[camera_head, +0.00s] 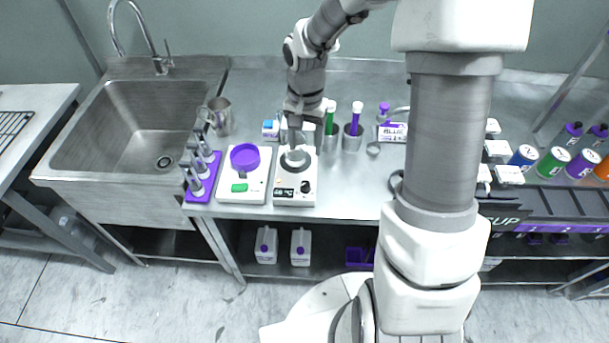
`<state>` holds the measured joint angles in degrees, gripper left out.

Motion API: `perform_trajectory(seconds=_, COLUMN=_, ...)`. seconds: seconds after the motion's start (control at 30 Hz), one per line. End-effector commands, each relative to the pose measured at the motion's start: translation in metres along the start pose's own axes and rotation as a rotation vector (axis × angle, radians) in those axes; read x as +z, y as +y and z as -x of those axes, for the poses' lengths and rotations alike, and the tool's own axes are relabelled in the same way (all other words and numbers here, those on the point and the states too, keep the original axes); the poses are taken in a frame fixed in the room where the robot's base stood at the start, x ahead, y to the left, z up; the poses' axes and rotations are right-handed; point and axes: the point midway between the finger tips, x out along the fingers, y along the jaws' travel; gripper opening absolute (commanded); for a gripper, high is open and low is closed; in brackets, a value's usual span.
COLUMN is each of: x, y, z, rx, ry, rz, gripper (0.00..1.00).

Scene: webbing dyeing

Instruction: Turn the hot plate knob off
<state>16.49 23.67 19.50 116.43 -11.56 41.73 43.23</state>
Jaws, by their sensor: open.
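The hot plate (295,188) is a white box with a grey round top, near the front edge of the steel counter. A dark knob shows on its front face (305,187), small in this view, so its setting cannot be read. My gripper (295,145) points down over the back of the hot plate, close to the round top. It is open with nothing seen between its fingers. Whether a finger touches the plate cannot be told.
A white scale (258,188) with a purple dish stands left of the hot plate. A purple rack (203,190), a steel jug (221,117) and a sink (130,130) lie further left.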

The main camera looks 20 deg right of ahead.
Motion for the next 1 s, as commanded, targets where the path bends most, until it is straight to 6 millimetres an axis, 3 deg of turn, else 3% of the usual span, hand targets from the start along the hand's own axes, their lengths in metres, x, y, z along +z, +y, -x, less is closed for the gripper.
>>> perform_trajectory(seconds=0.2, x=0.001, y=0.0, z=-0.049, rx=0.003, ry=-0.005, rz=0.001, gripper=0.61)
perform_trajectory(seconds=0.6, x=0.001, y=0.0, z=-0.121, rx=0.002, ry=-0.003, rz=0.003, gripper=0.61)
perform_trajectory(seconds=0.8, x=0.0, y=0.0, z=-0.139, rx=0.001, ry=0.0, rz=0.002, gripper=0.61)
perform_trajectory(seconds=1.0, x=0.0, y=0.0, z=-0.143, rx=0.0, ry=0.001, rz=0.001, gripper=0.61)
